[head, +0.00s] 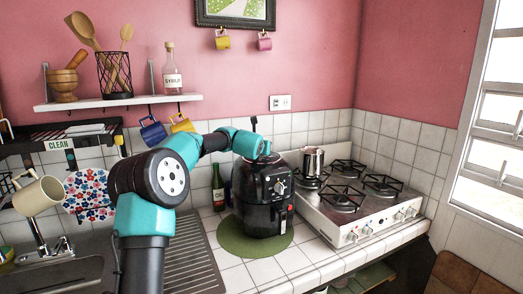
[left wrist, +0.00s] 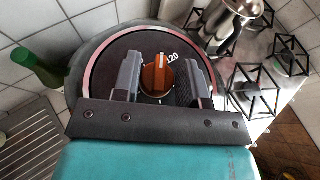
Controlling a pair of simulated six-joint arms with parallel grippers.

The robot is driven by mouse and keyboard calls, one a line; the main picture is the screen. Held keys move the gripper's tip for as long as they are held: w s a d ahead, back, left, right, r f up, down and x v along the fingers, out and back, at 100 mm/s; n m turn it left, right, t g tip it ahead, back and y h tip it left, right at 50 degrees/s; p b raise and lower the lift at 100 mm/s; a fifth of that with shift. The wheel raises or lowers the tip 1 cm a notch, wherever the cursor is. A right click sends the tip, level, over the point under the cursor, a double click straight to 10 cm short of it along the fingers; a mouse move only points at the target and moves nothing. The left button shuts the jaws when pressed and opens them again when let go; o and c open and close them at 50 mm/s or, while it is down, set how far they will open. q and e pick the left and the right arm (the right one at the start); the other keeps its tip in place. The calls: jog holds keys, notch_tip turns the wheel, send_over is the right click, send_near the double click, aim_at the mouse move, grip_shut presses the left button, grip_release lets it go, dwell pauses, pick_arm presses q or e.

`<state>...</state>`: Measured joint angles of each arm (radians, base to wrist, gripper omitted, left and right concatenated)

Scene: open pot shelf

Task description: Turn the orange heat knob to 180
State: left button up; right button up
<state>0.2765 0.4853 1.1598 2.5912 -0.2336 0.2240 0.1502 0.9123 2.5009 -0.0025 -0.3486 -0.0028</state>
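The orange heat knob (left wrist: 155,78) is on the round dark top of the black air fryer (head: 262,205). In the left wrist view its white mark points towards the top of the picture, just left of the printed 120. No 180 can be read. My left gripper (left wrist: 162,64) is open over the fryer's top, with one finger on each side of the knob and a visible gap to it. In the head view my left gripper (head: 264,152) is just above the fryer's lid and the knob is hidden. My right gripper is not in view.
The fryer stands on a round green mat (head: 228,238) on white tiles. A stove (head: 352,222) with a metal pot (head: 313,161) is to its right. A green bottle (head: 218,188) stands close on its left, and a sink drainer (head: 195,262) lies further left.

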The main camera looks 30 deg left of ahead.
pick_arm(q)
jog(key=o, duration=0.4)
jog(key=shift+s, duration=0.1)
jog(key=v, duration=1.7)
jog(key=shift+s+r, duration=0.1)
